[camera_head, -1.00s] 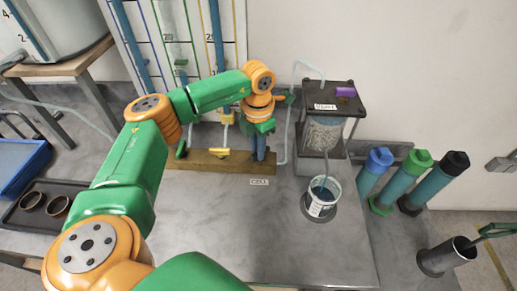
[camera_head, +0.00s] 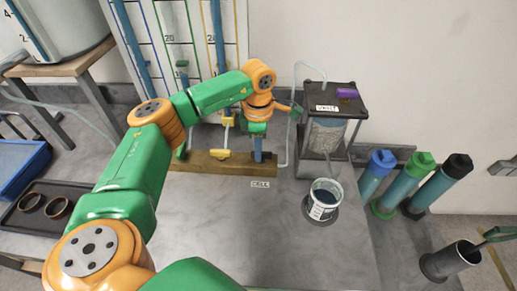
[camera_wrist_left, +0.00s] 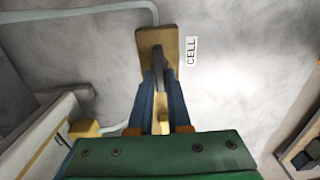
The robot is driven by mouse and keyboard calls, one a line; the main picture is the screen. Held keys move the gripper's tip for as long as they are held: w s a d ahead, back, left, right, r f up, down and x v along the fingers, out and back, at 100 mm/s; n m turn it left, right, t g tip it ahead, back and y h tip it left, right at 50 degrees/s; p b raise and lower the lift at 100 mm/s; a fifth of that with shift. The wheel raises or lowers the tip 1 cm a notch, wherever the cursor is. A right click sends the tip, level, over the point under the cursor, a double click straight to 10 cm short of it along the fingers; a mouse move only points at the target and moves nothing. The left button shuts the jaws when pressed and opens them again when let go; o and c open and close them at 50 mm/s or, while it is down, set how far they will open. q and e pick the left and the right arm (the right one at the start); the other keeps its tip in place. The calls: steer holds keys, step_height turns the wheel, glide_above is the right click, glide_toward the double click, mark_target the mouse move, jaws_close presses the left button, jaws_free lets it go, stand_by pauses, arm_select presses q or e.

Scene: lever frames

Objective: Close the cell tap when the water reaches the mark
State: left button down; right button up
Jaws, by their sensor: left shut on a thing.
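My left gripper (camera_head: 258,156) is low over the wooden board (camera_head: 200,162) beside the CELL label (camera_head: 260,184). In the left wrist view its blue fingers (camera_wrist_left: 160,82) are shut on the dark handle of the cell tap (camera_wrist_left: 158,62), at the end of the board. The fingers hide part of the tap. A clear cup (camera_head: 324,200) with bluish contents stands on a dark round base below the rack with the clear vessel (camera_head: 325,135). I cannot read a mark or exact water level on the cup.
A yellow tap (camera_head: 220,154) sits on the same board. A gauge panel (camera_head: 170,20) with blue columns stands behind. Bottles with blue, green and black caps (camera_head: 455,165) and a dark beaker (camera_head: 448,260) are at right. A dark tray (camera_head: 40,215) lies left. The front bench is clear.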

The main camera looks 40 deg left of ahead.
arm_select(q)
steer(key=shift+r, duration=0.1)
stand_by(0.4)
steer(key=c, duration=0.9)
jaws_free()
steer(key=shift+o, duration=0.2)
step_height(320, 180, up, 6)
steer(key=shift+r+b, duration=0.1)
steer(key=shift+b, duration=0.6)
steer(key=shift+r, duration=0.4)
